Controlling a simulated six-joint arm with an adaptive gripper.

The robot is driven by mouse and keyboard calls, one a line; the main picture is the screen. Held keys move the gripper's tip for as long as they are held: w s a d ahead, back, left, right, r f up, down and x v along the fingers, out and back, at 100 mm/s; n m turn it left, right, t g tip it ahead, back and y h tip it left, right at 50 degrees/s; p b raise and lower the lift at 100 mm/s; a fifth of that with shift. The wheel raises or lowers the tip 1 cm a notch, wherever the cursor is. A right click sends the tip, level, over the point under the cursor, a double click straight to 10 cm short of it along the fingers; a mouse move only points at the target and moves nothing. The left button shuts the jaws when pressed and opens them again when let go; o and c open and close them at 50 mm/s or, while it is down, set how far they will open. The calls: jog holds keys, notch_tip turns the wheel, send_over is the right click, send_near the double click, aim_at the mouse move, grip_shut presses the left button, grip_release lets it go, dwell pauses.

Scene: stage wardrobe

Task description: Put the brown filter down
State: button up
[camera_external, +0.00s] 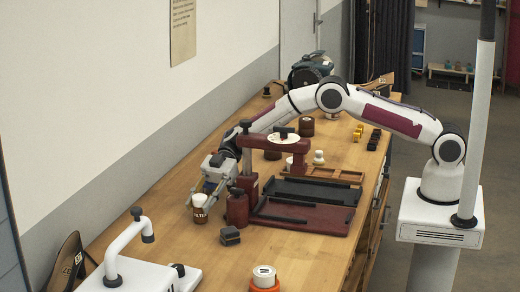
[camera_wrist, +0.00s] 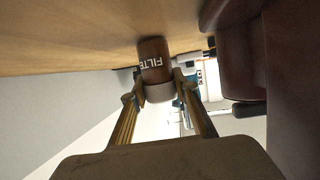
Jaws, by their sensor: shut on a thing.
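The brown filter (camera_external: 200,215) is a small brown cylinder with a pale cap and white lettering. It is upright at the left side of the wooden table (camera_external: 165,250). My gripper (camera_external: 204,192) reaches down to it and is shut on it near the pale cap. In the wrist view the filter (camera_wrist: 154,58) is between the two fingertips (camera_wrist: 160,89), with its brown end toward the table top (camera_wrist: 80,35). I cannot tell whether its base touches the table or is slightly above it.
A dark red press-like stand (camera_external: 238,207) is close to the right of the filter. A small dark block (camera_external: 230,236) lies in front. A white machine (camera_external: 125,270) with a curved arm stands front left. Bare wood lies left and in front of the filter.

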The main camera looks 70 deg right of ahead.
jog(key=shift+f, duration=0.15)
jog(key=o, duration=1.1)
jog(key=shift+r, duration=0.2)
jog(key=v, duration=1.2)
